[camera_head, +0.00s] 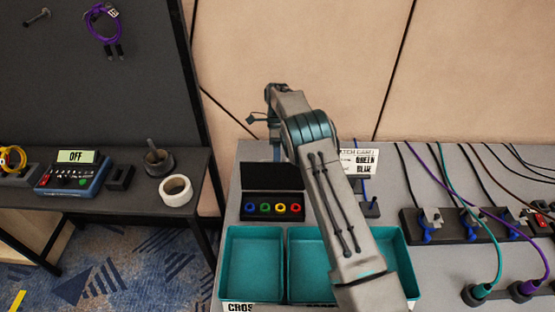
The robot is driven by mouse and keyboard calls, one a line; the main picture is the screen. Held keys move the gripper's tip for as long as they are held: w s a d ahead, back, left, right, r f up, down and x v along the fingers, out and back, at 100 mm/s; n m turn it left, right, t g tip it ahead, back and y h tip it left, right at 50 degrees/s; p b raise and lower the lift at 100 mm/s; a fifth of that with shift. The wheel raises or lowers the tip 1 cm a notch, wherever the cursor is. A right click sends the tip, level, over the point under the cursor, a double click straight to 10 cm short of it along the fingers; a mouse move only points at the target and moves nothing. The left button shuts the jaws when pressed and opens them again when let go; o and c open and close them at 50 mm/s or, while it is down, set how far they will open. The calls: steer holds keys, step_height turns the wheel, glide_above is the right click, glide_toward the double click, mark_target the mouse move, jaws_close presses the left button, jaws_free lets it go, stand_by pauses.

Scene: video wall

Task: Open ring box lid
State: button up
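The black ring box (271,219) stands on the grey table behind the teal trays. Its lid (272,177) is raised at the back, so the inside shows. Blue, green, yellow and red rings (279,208) sit in a row in the box. My arm reaches up from the bottom right, passing just right of the box. My gripper (277,150) is small and partly hidden, beyond and above the raised lid. It looks apart from the lid, but I cannot be sure. Its fingers are too small to tell if open or shut.
Teal trays (252,231) stand in front of the box, partly behind my arm. A sign (366,162) is right of my arm. Power strips with cables (465,226) fill the right side.

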steer(key=shift+w+d+r, duration=0.1)
steer(key=shift+w+r, duration=0.1)
steer(key=shift+w, duration=0.05)
stand_by(0.4)
steer(key=s+d+r+b, duration=0.2)
steer(key=s+d+r, duration=0.1)
steer(key=d+r, duration=0.7)
steer(key=shift+d+r+b, duration=0.3)
steer(key=shift+d+r, duration=0.05)
steer(key=shift+d, duration=0.25)
steer(key=shift+s, duration=0.1)
